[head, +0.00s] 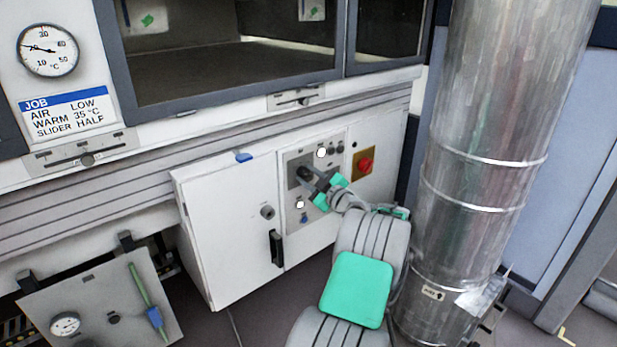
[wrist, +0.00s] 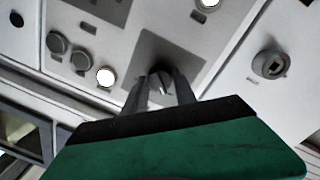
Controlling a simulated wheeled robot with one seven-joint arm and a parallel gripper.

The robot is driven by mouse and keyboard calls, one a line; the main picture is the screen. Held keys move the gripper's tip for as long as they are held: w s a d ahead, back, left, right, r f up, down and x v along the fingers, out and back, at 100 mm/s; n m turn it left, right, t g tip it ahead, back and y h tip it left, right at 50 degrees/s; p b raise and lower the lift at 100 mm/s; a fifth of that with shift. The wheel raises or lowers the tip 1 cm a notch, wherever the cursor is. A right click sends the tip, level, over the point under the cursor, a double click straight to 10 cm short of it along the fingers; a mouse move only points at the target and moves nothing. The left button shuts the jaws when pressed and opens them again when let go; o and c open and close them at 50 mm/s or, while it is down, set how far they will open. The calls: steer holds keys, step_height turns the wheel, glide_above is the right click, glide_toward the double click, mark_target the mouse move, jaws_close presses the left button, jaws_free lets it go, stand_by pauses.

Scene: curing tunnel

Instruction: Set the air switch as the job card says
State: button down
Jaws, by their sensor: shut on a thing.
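The job card (head: 68,113) on the tunnel wall reads AIR LOW, WARM 35 °C, SLIDER HALF. The grey control panel (head: 296,220) is on the white cabinet front. My gripper (head: 310,178) is at the panel, with its fingers on a dark knob (head: 303,173), which I take to be the air switch. In the wrist view the two fingers (wrist: 160,88) are shut on this knob (wrist: 162,80), on its dark square plate. The fingers partly hide the knob, and its setting cannot be read.
Lit white lamps (head: 321,153) show above and below the knob. A red knob on a yellow plate (head: 365,164) is to the right. A large metal duct (head: 480,170) stands right of my arm. A cabinet door with a black handle (head: 276,248) is left.

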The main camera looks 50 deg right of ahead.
steer(key=m, duration=0.5)
steer(key=shift+r+p, duration=0.1)
steer(key=shift+p, duration=0.2)
steer(key=shift+m+p, duration=0.75)
steer(key=shift+m, duration=1.45)
steer(key=shift+y, duration=0.3)
steer(key=c, duration=1)
jaws_free()
steer(key=shift+s, duration=0.1)
steer(key=p+v, duration=0.1)
steer(key=v, duration=0.6)
steer(key=shift+s+p, duration=0.3)
steer(key=shift+s, duration=0.05)
